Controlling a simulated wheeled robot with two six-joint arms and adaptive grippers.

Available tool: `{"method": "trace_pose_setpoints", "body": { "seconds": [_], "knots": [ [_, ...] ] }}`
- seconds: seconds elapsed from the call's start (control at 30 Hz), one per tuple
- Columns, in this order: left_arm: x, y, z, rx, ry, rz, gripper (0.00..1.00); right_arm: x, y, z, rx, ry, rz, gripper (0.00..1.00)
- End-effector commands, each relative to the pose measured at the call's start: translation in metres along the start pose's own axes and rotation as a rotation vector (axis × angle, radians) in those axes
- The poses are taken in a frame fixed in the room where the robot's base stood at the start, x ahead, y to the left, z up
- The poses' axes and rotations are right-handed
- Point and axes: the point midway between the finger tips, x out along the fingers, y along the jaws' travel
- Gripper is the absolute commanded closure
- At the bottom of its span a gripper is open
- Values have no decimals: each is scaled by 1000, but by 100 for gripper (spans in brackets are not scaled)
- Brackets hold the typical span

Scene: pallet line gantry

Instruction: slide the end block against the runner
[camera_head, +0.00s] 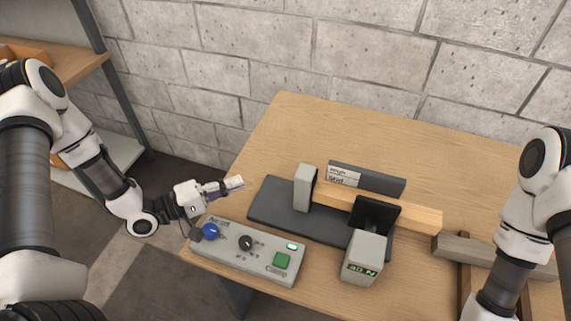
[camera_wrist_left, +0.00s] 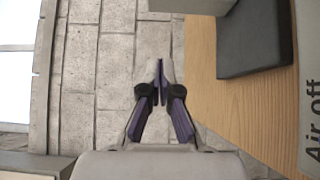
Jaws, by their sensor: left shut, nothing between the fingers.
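The end block (camera_head: 304,187) is a grey upright block at the left of the dark fixture base (camera_head: 272,208) on the table. The runner (camera_head: 420,216) is a light wooden bar lying to the right from behind the block. I cannot tell whether block and runner touch. My left gripper (camera_head: 238,182) is shut and empty, left of the end block and clear of it, near the table's left edge. Its closed fingertips show in the left wrist view (camera_wrist_left: 158,75), with the dark base (camera_wrist_left: 252,40) to their right. My right gripper is out of view.
A control box (camera_head: 245,252) with knobs and a green button stands in front of the base. A grey unit reading 30 N (camera_head: 364,258) with a black pad stands before the runner. A dark labelled fence (camera_head: 380,181) stands behind it. Grey and wooden bars (camera_head: 470,250) lie right.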

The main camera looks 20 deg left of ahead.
Motion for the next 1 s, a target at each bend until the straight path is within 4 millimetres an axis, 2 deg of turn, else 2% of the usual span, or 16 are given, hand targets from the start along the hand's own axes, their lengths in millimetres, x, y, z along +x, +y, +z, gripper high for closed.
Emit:
{"method": "trace_pose_setpoints", "body": {
  "seconds": [0.4,0.5,0.7,1.0],
  "knots": [
    [88,1,2,3,-7,-1,100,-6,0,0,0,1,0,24],
    [101,2,15,-1,-7,-3,100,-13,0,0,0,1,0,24],
    [114,1,28,0,-2,0,100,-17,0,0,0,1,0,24],
    [115,0,28,0,0,0,100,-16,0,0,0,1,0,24]
  ]
}}
